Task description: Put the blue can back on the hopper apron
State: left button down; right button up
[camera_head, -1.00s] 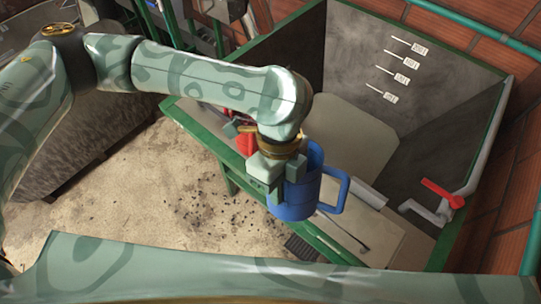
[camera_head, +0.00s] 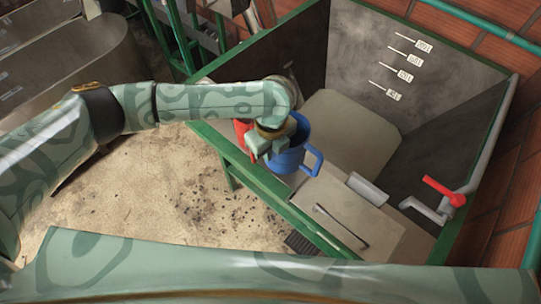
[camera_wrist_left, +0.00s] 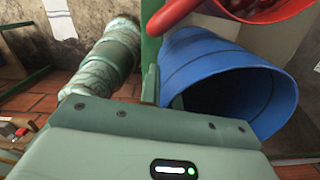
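The blue can (camera_head: 292,158) is a mug-like vessel with a side handle. It is upright, at the left end of the pale hopper apron (camera_head: 335,205); I cannot tell whether its base touches the apron. My left gripper (camera_head: 273,148) is at the can's left side and appears shut on it; the fingertips are partly hidden. In the left wrist view the can (camera_wrist_left: 225,75) lies close in front of the gripper with its dark open mouth showing. My right gripper is not in view.
A red vessel (camera_head: 241,127) stands just behind my left gripper, close to the blue can. A thin rod (camera_head: 341,226) and a grey block (camera_head: 367,189) lie on the apron. The green hopper rim (camera_head: 262,187) runs along the front. A red-handled valve (camera_head: 444,191) is at right.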

pick_arm(q)
jog(key=shift+w+f, duration=0.25)
jog(key=shift+f, duration=0.05)
notch_tip(320, 180, down, 4)
jog(key=shift+w+r, duration=0.15)
jog(key=shift+r, duration=0.1)
jog(key=c, duration=1.6)
grip_release()
jog(key=r, duration=1.2)
jog(key=shift+d, duration=0.25)
